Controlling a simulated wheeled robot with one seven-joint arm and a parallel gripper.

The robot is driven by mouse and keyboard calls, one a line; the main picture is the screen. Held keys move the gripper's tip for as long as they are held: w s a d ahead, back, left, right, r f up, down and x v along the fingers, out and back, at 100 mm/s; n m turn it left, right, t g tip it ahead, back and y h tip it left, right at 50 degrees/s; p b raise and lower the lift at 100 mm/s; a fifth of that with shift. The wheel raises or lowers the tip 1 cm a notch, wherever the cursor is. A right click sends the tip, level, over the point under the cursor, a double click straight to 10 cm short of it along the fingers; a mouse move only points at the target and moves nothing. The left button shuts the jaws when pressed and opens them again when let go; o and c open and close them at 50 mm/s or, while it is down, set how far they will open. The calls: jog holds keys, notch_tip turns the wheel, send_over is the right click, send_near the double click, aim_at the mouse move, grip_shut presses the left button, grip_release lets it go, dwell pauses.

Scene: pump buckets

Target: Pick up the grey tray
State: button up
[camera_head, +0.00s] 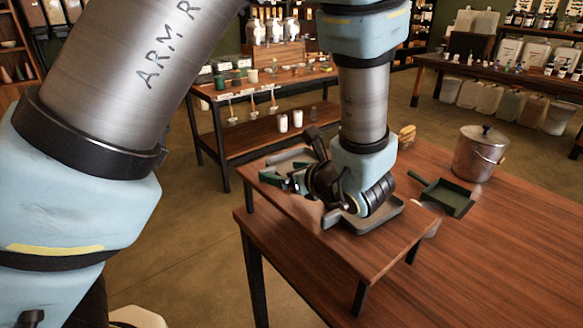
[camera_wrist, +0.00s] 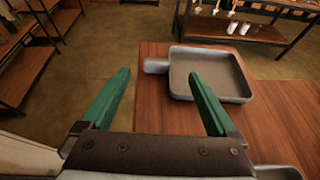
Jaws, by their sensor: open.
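Two grey trays show on the small raised wooden stand. One grey tray (camera_wrist: 178,80) lies near the stand's far edge, shallow and rectangular, with a short handle (camera_wrist: 155,66) on its left side in the wrist view. In the head view that tray (camera_head: 285,156) is partly hidden behind my wrist. The other grey tray (camera_head: 379,221) lies under my arm, and only its rim (camera_wrist: 280,173) shows in the wrist view. My gripper (camera_wrist: 160,76) is open and empty, its green fingers pointing toward the far tray, with the handle between the fingertips in that picture. Contact cannot be told.
A green dustpan (camera_head: 447,197) and a lidded metal bucket (camera_head: 480,154) stand on the main table to the right. The stand's near end (camera_head: 370,258) is bare. A display table with a lower shelf (camera_head: 265,138) holding white cups (camera_head: 283,122) is behind.

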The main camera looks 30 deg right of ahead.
aim_at(269, 172)
jog(key=shift+f+p+x, duration=0.2)
jog(key=shift+p+x, duration=0.4)
jog(key=shift+x, duration=1.1)
jog(key=shift+f+p+x, duration=0.2)
jog(key=shift+p+x, duration=0.4)
jog(key=shift+x, duration=1.15)
jog(key=shift+s+a, duration=0.15)
jog(key=shift+s, duration=0.05)
grip_shut()
